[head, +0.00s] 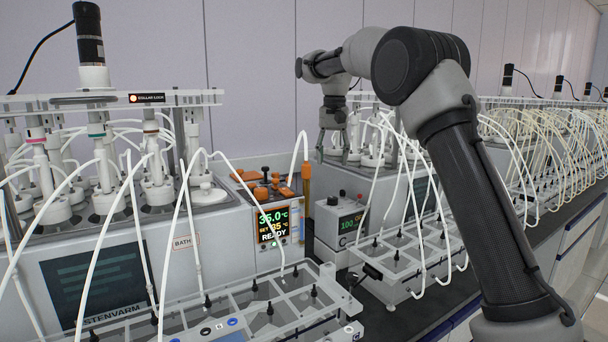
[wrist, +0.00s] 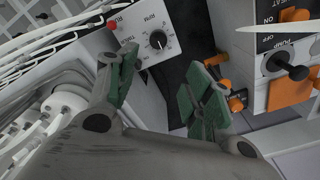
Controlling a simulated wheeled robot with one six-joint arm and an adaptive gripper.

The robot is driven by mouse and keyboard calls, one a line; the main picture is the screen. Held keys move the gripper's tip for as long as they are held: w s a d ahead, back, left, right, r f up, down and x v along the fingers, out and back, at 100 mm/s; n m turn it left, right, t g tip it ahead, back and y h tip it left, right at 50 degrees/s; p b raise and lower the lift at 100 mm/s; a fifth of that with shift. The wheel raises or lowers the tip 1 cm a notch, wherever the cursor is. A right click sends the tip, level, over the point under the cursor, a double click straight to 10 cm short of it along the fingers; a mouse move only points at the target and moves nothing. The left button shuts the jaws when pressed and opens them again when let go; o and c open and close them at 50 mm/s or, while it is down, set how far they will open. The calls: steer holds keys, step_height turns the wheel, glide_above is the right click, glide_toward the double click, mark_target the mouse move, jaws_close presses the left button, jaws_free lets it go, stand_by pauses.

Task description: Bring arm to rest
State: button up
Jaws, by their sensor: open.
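My gripper (head: 333,134) hangs pointing down at the end of my raised arm, over the gap between the left bath unit and the reactor row behind. In the wrist view my gripper (wrist: 158,92) has its two green-padded fingers spread wide apart with nothing between them. Below and beyond the fingers is a grey control box (wrist: 150,38) with a dial and a red button. My arm reaches in from the right side of the head view, bent at the elbow.
The left bath (head: 95,285) carries reactor bottles and white tubes. A heater with an orange top (head: 272,215) reads 35.0 and READY. A small grey box (head: 345,225) reads 100. Racks with tubes (head: 400,262) stand in front. Orange parts (wrist: 290,90) lie close to the right finger.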

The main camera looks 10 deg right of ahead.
steer(key=shift+n, duration=0.9)
steer(key=f, duration=0.2)
steer(key=s+f, duration=0.1)
steer(key=f, duration=0.2)
steer(key=shift+s+d+f, duration=0.25)
steer(key=shift+s+f, duration=0.05)
steer(key=shift+s, duration=0.05)
steer(key=s, duration=0.2)
steer(key=s+d, duration=0.1)
steer(key=shift+d+f+n, duration=0.1)
steer(key=shift+f+n, duration=0.2)
steer(key=shift+n, duration=0.1)
steer(key=s+d+t, duration=0.1)
steer(key=s+d, duration=0.3)
steer(key=s, duration=0.8)
steer(key=s+d+t, duration=0.1)
steer(key=s+d, duration=0.4)
steer(key=s, duration=0.8)
steer(key=s+d+n+t, duration=0.1)
steer(key=s+d, duration=0.3)
steer(key=s, duration=0.9)
steer(key=shift+d+f+t, duration=0.2)
steer(key=shift+f+t, duration=0.25)
steer(key=shift+t, duration=0.05)
